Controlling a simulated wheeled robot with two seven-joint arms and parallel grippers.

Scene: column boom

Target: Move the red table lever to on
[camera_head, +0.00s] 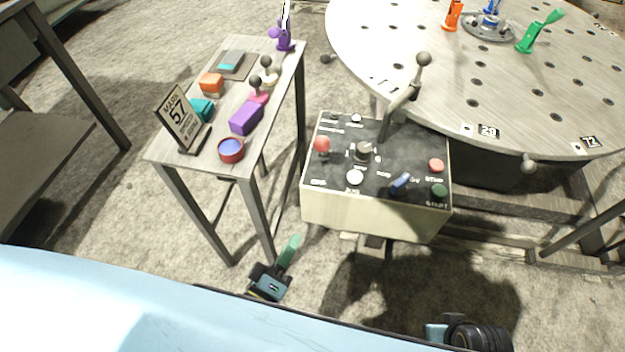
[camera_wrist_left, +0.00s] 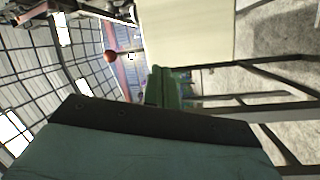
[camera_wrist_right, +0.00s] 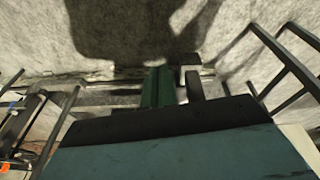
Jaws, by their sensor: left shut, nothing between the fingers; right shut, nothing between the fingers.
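A box-shaped control panel (camera_head: 342,188) with a dark top stands between a narrow side table and a large round table. The red lever (camera_head: 322,144) with a ball knob is at the panel's left side; its exact setting is hard to read. In the left wrist view its red ball (camera_wrist_right: 160,88) cannot be matched, but a red ball (camera_wrist_left: 110,56) shows beyond the panel's pale wall there. My left gripper (camera_head: 291,248) is shut and empty, in front of and below the panel's left corner, apart from it. My right gripper's green fingers (camera_wrist_right: 158,86) are shut and empty over the floor.
The panel also carries a tall grey ball-ended lever (camera_head: 421,62), a blue switch (camera_head: 400,182), a red button (camera_head: 436,165) and a green button (camera_head: 439,191). The side table (camera_head: 264,101) holds blocks and a sign. The round table (camera_head: 395,45) overhangs behind.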

